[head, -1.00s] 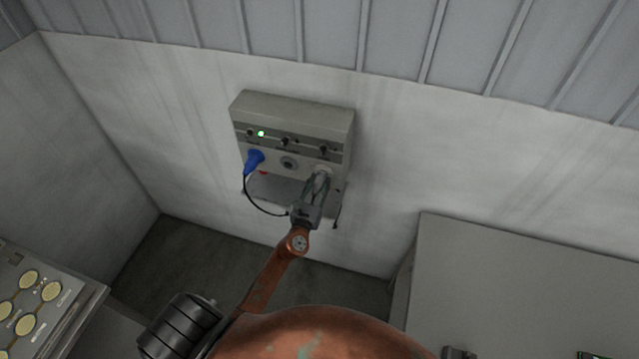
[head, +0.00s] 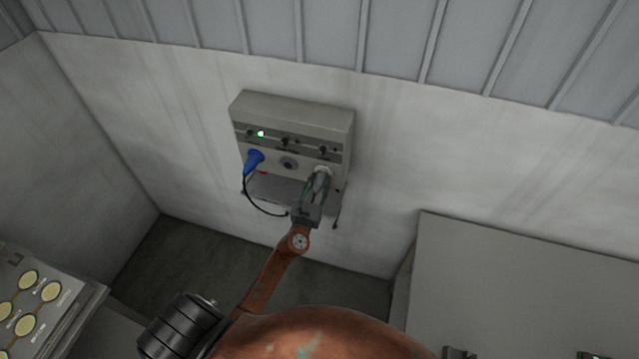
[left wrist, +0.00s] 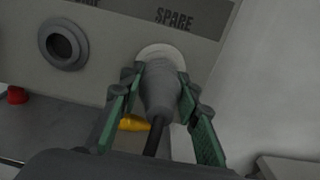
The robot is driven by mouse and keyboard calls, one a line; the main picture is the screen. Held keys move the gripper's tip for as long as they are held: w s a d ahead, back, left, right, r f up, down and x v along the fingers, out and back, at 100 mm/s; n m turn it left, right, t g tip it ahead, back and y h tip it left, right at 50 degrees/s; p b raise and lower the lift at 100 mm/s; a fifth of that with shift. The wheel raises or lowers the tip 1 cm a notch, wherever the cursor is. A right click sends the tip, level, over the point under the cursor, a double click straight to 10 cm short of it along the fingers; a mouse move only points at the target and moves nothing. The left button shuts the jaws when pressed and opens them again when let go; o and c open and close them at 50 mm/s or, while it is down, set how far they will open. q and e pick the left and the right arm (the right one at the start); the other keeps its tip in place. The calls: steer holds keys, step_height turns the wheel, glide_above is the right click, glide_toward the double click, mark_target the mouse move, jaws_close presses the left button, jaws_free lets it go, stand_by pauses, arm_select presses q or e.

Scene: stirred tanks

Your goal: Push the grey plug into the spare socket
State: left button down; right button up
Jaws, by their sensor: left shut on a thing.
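The grey plug (left wrist: 160,88) sits nose-first at the pale round spare socket (left wrist: 163,52), under the SPARE label, in the left wrist view. Its nose meets the socket face; I cannot tell how deep it is. Its dark cord runs back toward me. My left gripper (left wrist: 158,92) is shut on the plug, with a green-padded finger on each side. In the head view the left gripper (head: 321,178) is at the right end of the grey socket box (head: 300,115) and largely hides the plug. My right gripper is not in view.
A blue plug (head: 253,160) with a dark cord is in the box's left socket. The middle socket (head: 289,163) is empty. A small shelf (head: 275,190) is below the box. A red thing (left wrist: 17,95) and a yellow thing (left wrist: 133,123) show below. A grey cabinet (head: 520,270) stands right.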

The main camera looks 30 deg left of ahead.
arm_select(q)
steer(key=shift+w, duration=0.1)
steer(key=c, duration=1.4)
jaws_free()
steer(key=v, duration=1.2)
steer(key=shift+a, duration=0.1)
